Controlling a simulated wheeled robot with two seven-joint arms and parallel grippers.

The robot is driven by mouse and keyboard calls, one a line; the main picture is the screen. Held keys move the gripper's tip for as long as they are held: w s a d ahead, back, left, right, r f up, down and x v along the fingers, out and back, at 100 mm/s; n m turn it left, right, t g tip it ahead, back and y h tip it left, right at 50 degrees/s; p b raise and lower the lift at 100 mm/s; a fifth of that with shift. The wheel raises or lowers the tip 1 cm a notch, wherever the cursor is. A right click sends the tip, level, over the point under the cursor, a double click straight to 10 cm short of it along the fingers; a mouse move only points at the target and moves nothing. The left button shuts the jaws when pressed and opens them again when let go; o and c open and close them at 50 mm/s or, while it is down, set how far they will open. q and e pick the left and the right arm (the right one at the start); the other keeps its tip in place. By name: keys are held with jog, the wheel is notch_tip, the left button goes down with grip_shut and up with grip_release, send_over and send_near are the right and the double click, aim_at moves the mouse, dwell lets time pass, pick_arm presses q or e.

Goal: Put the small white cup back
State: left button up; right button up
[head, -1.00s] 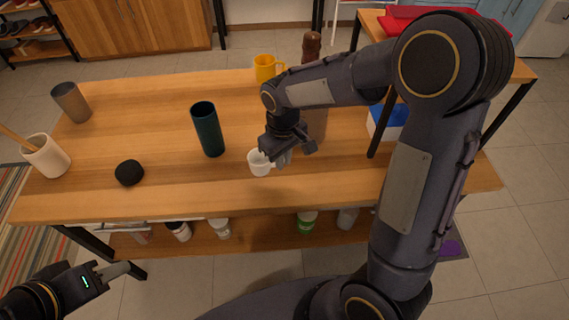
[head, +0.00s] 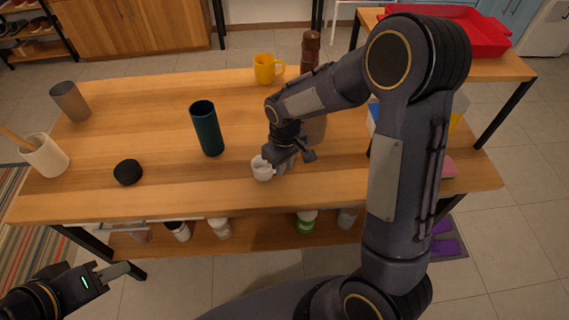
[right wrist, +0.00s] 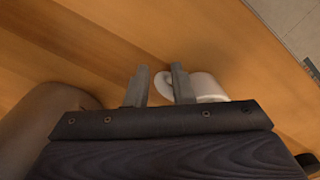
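The small white cup (head: 262,171) stands on the wooden table near its front edge. My right gripper (head: 284,157) is low over the table, just right of the cup. In the right wrist view, the two fingers of my right gripper (right wrist: 159,78) are apart. The handle of the white cup (right wrist: 208,88) shows in the gap between them, and the cup's body is right of the right finger. I cannot see a firm grip on the handle. My left gripper (head: 116,271) is in front of the table at the lower left, away from the cup; its finger opening is not clear.
A dark green tumbler (head: 207,128) and black puck (head: 128,172) stand left of the cup. A yellow mug (head: 267,68) and brown pepper mill (head: 310,48) are behind. Several jars sit on the lower shelf (head: 262,238). The table's front middle is clear.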

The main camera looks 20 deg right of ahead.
jog(key=shift+o, duration=1)
jog(key=shift+r+p, duration=0.3)
jog(key=shift+r, duration=0.05)
notch_tip(320, 180, up, 10)
jog(key=r, duration=0.1)
jog(key=s+d+r+m+t+y, duration=0.1)
jog(key=s+d+r+m, duration=0.15)
jog(key=s, duration=0.25)
jog(key=s+d+r+m+t+y, duration=0.1)
jog(key=s+r+y, duration=0.15)
jog(key=s, duration=0.35)
jog(key=s+a+m+t, duration=0.1)
jog(key=s+m+t, duration=0.1)
jog(key=s, duration=0.8)
jog(key=shift+m+t, duration=0.35)
jog(key=shift+t, duration=0.45)
jog(key=shift+a+f, duration=0.1)
